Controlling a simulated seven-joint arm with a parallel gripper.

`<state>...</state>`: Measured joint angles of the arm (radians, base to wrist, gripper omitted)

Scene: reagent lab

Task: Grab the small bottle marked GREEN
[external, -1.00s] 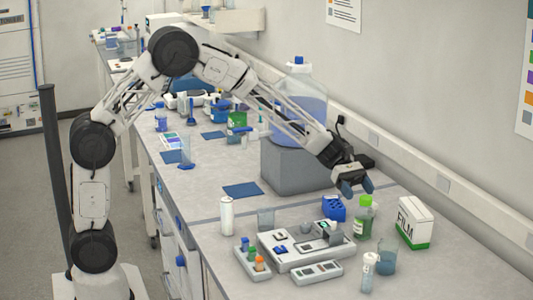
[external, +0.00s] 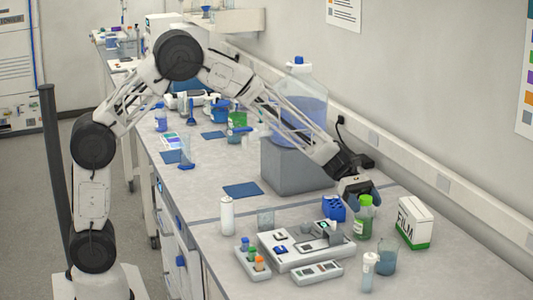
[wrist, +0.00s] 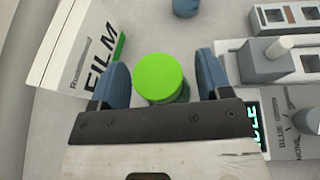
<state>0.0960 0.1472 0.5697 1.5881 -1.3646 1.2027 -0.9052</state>
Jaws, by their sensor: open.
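A small bottle with a bright green cap (external: 365,217) stands upright on the bench, with green contents and a pale label too small to read. In the wrist view its green cap (wrist: 160,77) lies between the two blue fingers of my gripper (wrist: 159,80), with a gap on each side. My gripper (external: 361,197) is open, right above and around the bottle's top in the external view. The lower bottle is mostly hidden under the cap in the wrist view.
A white FILM box (external: 413,224) stands close to the right. A blue container (external: 334,208) and a grey tray device (external: 300,247) are to the left. A beaker (external: 386,262) and a clear vial (external: 369,272) stand in front.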

